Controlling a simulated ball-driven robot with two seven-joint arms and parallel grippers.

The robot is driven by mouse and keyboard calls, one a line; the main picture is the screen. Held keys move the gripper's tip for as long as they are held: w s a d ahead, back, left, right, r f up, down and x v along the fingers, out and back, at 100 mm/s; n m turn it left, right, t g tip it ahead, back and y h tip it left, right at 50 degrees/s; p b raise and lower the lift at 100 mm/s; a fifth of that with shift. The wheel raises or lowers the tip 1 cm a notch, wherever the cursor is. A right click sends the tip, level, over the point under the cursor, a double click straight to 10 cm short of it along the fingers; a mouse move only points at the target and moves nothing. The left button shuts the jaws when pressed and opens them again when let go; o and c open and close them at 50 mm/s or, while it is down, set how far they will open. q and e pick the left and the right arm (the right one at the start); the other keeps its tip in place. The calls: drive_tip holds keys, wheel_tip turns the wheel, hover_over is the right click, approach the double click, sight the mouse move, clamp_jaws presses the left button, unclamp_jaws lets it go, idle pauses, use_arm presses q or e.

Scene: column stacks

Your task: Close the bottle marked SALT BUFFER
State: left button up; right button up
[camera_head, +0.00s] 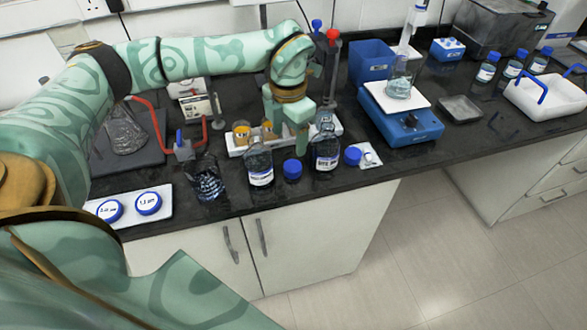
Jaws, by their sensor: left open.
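Two clear glass bottles with white labels stand near the front edge of the bench, a left one (260,170) and a right one (326,155). Both look uncapped. The label print is too small to read, so I cannot tell which is SALT BUFFER. One blue cap (292,169) lies between the bottles, and another blue cap (352,156) lies right of the right bottle. My left gripper (287,128) is open and points down above and behind the gap between the bottles. Nothing shows between its fingers. My right gripper is out of view.
A dark-patterned glass beaker (208,184) stands left of the bottles, beside a white tray (103,217) with two blue-lidded dishes. A white rack (237,145) with amber-topped jars stands behind the left bottle.

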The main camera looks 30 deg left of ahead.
use_arm(q)
hover_over(291, 167)
wheel_tip(291, 167, down, 4)
drive_tip(key=shift+a+f+b, duration=0.15)
drive_tip(key=shift+f+b, duration=0.05)
drive_tip(key=shift+b, duration=0.15)
drive_tip(key=shift+f, duration=0.15)
wheel_tip(291, 167, down, 5)
drive_tip(key=shift+w+f+b, duration=0.1)
drive_tip(key=shift+f+b, duration=0.05)
drive_tip(key=shift+b, duration=0.55)
drive_tip(key=c, duration=1)
